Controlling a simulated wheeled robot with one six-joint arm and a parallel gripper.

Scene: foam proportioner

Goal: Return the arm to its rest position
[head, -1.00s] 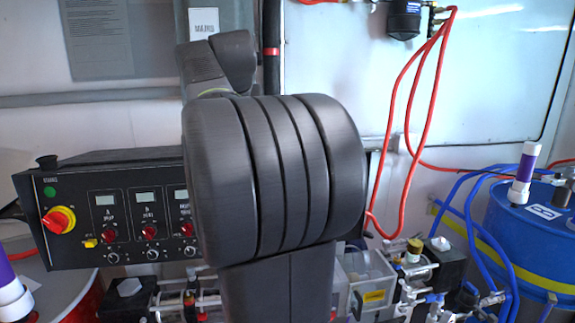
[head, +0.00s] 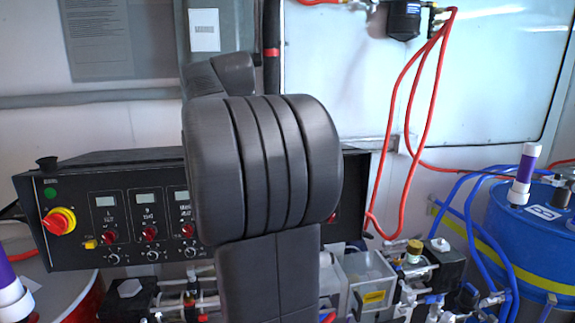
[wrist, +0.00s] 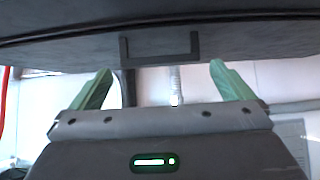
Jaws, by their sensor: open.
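My gripper (wrist: 160,88) shows in the wrist view with its two green fingers spread wide apart. Nothing is between the fingers. In the head view my dark arm stands folded in the middle and hides the gripper. The arm covers the centre of the black control panel (head: 75,190) behind it.
The control panel has a red and yellow knob (head: 59,221) at its left. A blue drum (head: 515,225) with a purple and white cylinder (head: 525,173) stands at the right. Red hoses (head: 395,125) hang on the wall. Valves and fittings (head: 415,270) sit low behind my arm.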

